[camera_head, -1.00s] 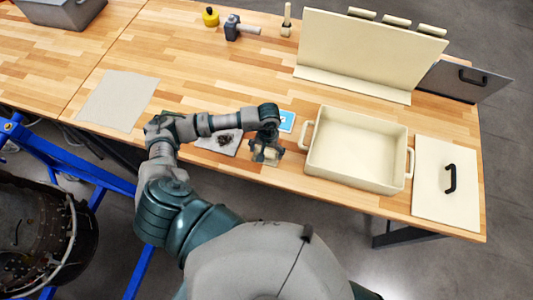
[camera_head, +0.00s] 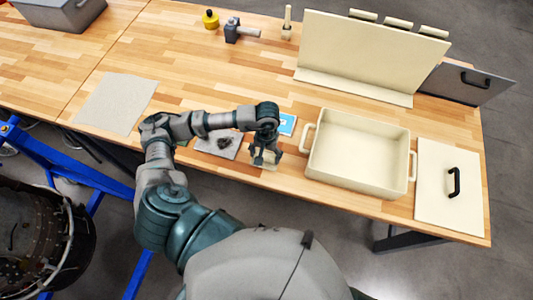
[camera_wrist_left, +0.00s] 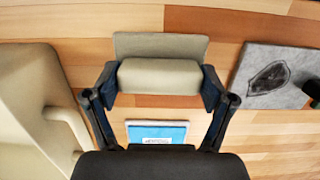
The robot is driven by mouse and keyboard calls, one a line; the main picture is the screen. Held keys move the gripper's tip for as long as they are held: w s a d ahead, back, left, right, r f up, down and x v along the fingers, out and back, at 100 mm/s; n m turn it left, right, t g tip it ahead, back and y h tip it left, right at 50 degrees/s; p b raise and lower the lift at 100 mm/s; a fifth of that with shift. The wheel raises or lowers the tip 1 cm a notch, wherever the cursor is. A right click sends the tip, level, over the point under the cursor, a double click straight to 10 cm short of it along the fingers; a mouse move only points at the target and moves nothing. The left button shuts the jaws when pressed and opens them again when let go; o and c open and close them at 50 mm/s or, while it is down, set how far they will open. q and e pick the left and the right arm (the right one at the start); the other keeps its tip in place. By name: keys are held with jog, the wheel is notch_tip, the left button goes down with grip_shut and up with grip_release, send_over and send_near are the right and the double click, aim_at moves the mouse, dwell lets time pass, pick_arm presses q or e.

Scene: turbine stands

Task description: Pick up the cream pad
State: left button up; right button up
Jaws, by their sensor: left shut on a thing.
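The cream pad (camera_wrist_left: 160,77) is a small rounded block between the two fingers of my left gripper (camera_wrist_left: 158,88) in the left wrist view. My left gripper is shut on it, with a finger against each end. A flat cream piece (camera_wrist_left: 160,45) shows just behind the block; I cannot tell whether the two are joined. In the head view my left gripper (camera_head: 265,157) is low over the front edge of the wooden table and mostly hides the pad. My right gripper is not in view.
A blue and white card (camera_head: 287,123) and a grey sheet with a dark piece (camera_head: 218,146) lie close by. A cream bin (camera_head: 358,185) stands to the right, beside a cream lid with a black handle (camera_head: 435,205). A tall cream panel (camera_head: 365,60) stands behind.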

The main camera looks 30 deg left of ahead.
pick_arm(q)
jog(key=s+d, duration=0.2)
jog(key=s, duration=0.5)
jog(key=s+d+r, duration=0.1)
jog(key=s+d, duration=0.1)
jog(key=s, duration=0.4)
jog(key=shift+s+d+r+p, duration=0.2)
jog(key=shift+s+d+p, duration=0.05)
jog(key=shift+s+p, duration=0.15)
